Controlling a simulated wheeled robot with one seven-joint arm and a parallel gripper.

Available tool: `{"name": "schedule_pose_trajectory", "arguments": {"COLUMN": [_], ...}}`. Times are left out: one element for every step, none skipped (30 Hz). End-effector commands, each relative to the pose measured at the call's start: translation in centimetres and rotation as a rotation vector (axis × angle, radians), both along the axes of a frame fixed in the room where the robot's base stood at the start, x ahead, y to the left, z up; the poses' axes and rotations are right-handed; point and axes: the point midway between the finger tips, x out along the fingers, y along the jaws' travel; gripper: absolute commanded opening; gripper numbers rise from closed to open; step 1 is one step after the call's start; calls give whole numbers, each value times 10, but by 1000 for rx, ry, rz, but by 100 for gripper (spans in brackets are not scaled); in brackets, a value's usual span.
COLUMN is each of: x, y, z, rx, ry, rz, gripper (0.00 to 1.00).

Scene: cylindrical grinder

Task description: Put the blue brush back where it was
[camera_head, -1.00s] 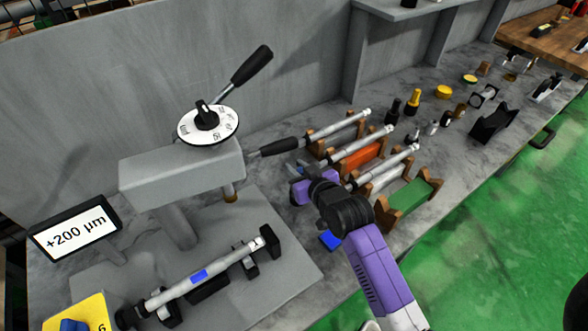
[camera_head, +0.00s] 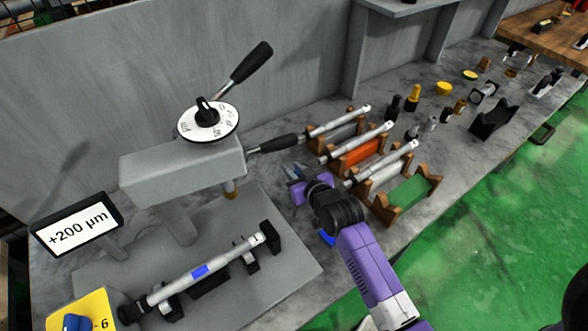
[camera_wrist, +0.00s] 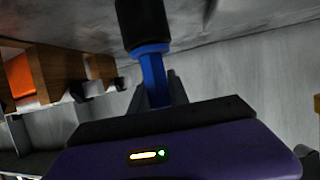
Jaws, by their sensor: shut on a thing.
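The blue brush shows in the wrist view with a blue shaft (camera_wrist: 153,78) and a thick black end (camera_wrist: 143,25). My gripper (camera_wrist: 160,92) is shut on the blue shaft, and the black end points away from it. In the head view my gripper (camera_head: 294,173) is over the grey bench, between the grinder and the wooden racks. The brush is too small there to make out clearly. A blue patch (camera_head: 327,238) on the bench is partly hidden behind my arm; I cannot tell what it is.
Wooden racks with metal bars, one with an orange panel (camera_head: 362,156) and one with a green panel (camera_head: 408,193), stand close right. The grinder head (camera_head: 180,170) and a blue-banded bar (camera_head: 205,270) are left. Small parts and a black stand (camera_head: 494,118) lie beyond the racks.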

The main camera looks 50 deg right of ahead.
Motion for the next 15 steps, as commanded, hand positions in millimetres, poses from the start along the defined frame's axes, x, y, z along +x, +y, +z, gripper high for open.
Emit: {"name": "schedule_pose_trajectory", "arguments": {"x": [0, 0, 0, 0, 0, 0, 0, 0, 0, 0, 0, 0, 0, 0, 0], "y": [0, 0, 0, 0, 0, 0, 0, 0, 0, 0, 0, 0, 0, 0, 0], "z": [-2, -3, -4, -4, -3, -3, -3, -3, -3, -3, -3, -3, -3, -3, -3], "rx": [0, 0, 0, 0, 0, 0, 0, 0, 0, 0, 0, 0, 0, 0, 0], "ry": [0, 0, 0, 0, 0, 0, 0, 0, 0, 0, 0, 0, 0, 0, 0], "rz": [0, 0, 0, 0, 0, 0, 0, 0, 0, 0, 0, 0, 0, 0, 0], "gripper": [0, 0, 0, 25, 31, 39, 43, 43, 43, 43, 43, 43, 43, 43, 43]}}
